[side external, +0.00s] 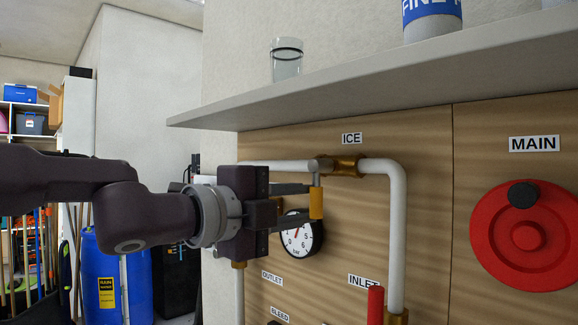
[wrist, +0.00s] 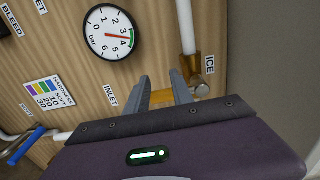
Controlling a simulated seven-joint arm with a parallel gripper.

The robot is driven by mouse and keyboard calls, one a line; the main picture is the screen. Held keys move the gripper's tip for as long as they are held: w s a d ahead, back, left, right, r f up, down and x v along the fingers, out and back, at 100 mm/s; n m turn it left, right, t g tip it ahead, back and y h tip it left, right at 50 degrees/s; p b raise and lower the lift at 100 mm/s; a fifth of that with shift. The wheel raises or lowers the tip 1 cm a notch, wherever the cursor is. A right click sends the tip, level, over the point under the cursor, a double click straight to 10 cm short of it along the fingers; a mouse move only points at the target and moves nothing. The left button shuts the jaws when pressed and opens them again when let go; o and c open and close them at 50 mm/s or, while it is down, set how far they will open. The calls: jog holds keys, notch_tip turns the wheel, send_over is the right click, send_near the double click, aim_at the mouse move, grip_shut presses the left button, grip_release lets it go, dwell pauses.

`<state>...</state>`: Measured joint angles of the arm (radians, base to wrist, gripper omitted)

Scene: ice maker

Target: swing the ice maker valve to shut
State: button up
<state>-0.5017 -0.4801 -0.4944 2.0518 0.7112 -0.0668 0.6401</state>
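The ice maker valve (side external: 347,166) is a brass fitting on a white pipe below the ICE label. Its handle, with an orange-yellow sleeve (side external: 316,204), hangs downward from the valve, across the pipe's horizontal run. In the wrist view the valve (wrist: 188,68) is beyond the fingers, and the sleeve (wrist: 162,97) shows in the gap between the fingertips (wrist: 162,91). The handle lies along the direction of the finger gap. I cannot tell whether the fingers touch it.
A round gauge (side external: 302,240) is just below the fingers. A red-handled INLET valve (side external: 375,304) is at lower right, and a large red MAIN wheel (side external: 526,236) is at far right. A shelf (side external: 350,86) with a glass jar (side external: 287,60) juts out above.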

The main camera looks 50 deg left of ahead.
jog(key=s, duration=0.7)
jog(key=shift+d+r, duration=0.2)
jog(key=shift+d, duration=0.25)
jog(key=s+a+f+n+g+y, duration=0.1)
jog(key=s+a+f+n+g, duration=0.3)
jog(key=f+n, duration=0.4)
jog(key=s+a+f+n+g+y, duration=0.1)
jog(key=s+a+f+n+g, duration=0.3)
jog(key=f, duration=0.6)
jog(key=s+d+f+n+g+h, duration=0.2)
jog(key=s+d+f+n+g, duration=0.1)
jog(key=s+f, duration=0.4)
jog(key=n+g, duration=0.1)
jog(key=n, duration=0.1)
jog(key=shift+s+n, duration=0.2)
jog(key=shift+n, duration=0.2)
